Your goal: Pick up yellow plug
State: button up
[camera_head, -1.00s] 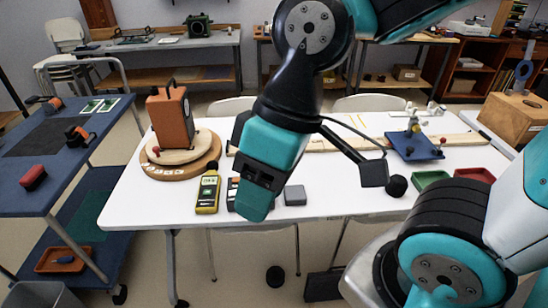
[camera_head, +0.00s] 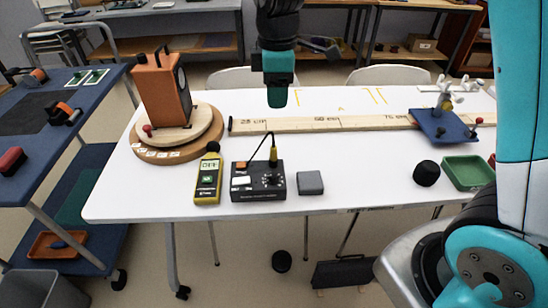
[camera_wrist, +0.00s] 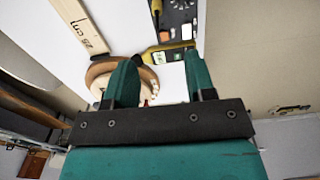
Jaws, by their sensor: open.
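The yellow plug (camera_head: 273,156) stands upright at the back right of the top of a black box (camera_head: 258,181), with a dark cable arching from its top. My gripper (camera_head: 277,98) hangs above the far part of the table, apart from the plug and beyond it in the head view. In the wrist view, my gripper (camera_wrist: 160,78) has its two teal fingers spread with nothing held between them. The black box (camera_wrist: 180,17) shows at the top of the wrist view, partly cut off.
A yellow meter (camera_head: 208,178) and a grey block (camera_head: 310,183) flank the box. An orange device (camera_head: 162,92) stands on a round wooden base (camera_head: 139,146) at left. A long wooden ruler (camera_head: 345,123) lies behind. White table (camera_head: 350,165) is bare right of the block.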

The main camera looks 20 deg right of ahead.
aim_at(273, 146)
jog(key=f, duration=1.2)
jog(key=shift+w, duration=0.25)
jog(key=f, duration=0.5)
jog(key=shift+w+a+f+p, duration=0.15)
jog(key=shift+a+f+p, duration=0.1)
jog(key=shift+f+p, duration=0.15)
jog(key=shift+c, duration=0.2)
grip_shut()
